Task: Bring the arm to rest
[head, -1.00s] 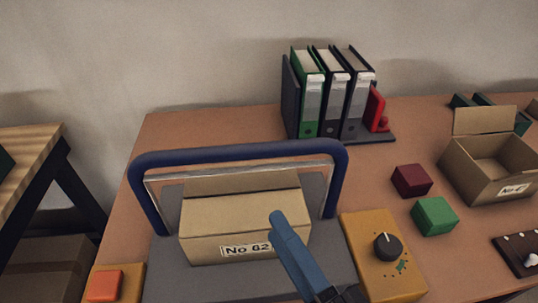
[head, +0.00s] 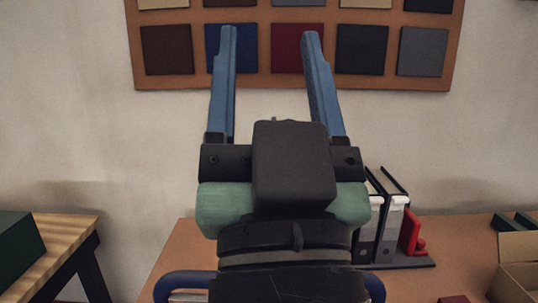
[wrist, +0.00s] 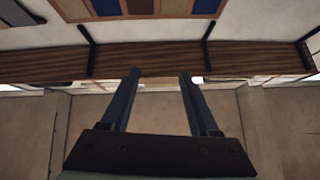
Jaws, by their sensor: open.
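My gripper (head: 270,85) is raised high in the middle of the head view, in front of the wall. Its two blue fingers point up and stand well apart, with nothing between them. In the wrist view my gripper (wrist: 158,78) is also open and empty. My wrist hides much of the table (head: 190,240) behind it. A dark blue bar (head: 180,283) shows on both sides of my arm at the bottom of the head view.
A board of coloured swatches (head: 290,88) hangs on the wall behind the fingertips. Binders (head: 388,235) and a red object (head: 410,230) stand right of my wrist. A cardboard box (head: 517,278) is at the right edge. A wooden bench (head: 65,232) is at left.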

